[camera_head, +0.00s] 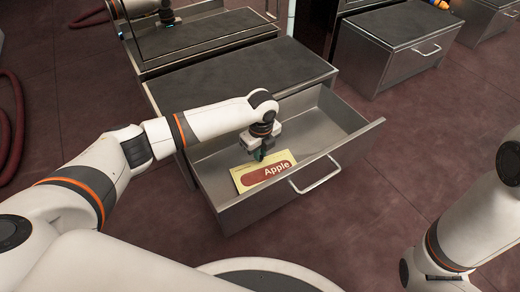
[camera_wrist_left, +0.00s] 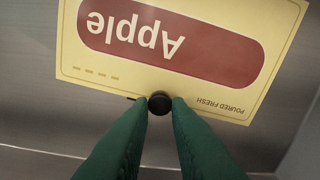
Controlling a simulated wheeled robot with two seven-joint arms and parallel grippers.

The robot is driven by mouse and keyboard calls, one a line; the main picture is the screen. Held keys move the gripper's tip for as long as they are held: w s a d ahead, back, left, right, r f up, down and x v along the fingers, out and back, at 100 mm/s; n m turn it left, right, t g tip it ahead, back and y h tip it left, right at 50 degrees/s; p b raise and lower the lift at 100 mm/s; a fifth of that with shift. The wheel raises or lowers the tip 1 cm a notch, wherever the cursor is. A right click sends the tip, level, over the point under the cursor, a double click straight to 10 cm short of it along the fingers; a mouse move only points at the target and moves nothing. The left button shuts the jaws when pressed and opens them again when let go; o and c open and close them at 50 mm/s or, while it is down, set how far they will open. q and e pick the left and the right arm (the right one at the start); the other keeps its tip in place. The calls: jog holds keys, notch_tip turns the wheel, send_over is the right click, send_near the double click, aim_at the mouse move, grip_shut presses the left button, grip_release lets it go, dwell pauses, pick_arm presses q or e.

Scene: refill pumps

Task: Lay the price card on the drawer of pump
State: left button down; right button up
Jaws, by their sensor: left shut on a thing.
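The price card (camera_head: 248,179) is pale yellow with a dark red "Apple" label. It is over the floor of the open metal drawer (camera_head: 235,216), inside its walls; I cannot tell whether it touches the floor. My left gripper (camera_head: 260,154) reaches down into the drawer at the card's back edge. In the left wrist view the card (camera_wrist_left: 90,62) lies beyond the green fingers, which are shut on a small round black knob (camera_wrist_left: 159,103) at the card's edge. My right arm shows at the right, but its gripper is out of view.
The pump's dark top (camera_head: 225,75) is behind the open drawer. The drawer has a front bar handle (camera_head: 314,176). A similar closed unit (camera_head: 390,55) stands at the back right. A red hose (camera_head: 12,125) lies on the floor at the left.

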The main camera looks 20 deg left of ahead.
pick_arm(q)
jog(key=shift+f, duration=0.4)
jog(key=c, duration=1.3)
grip_release()
jog(key=shift+r, duration=0.1)
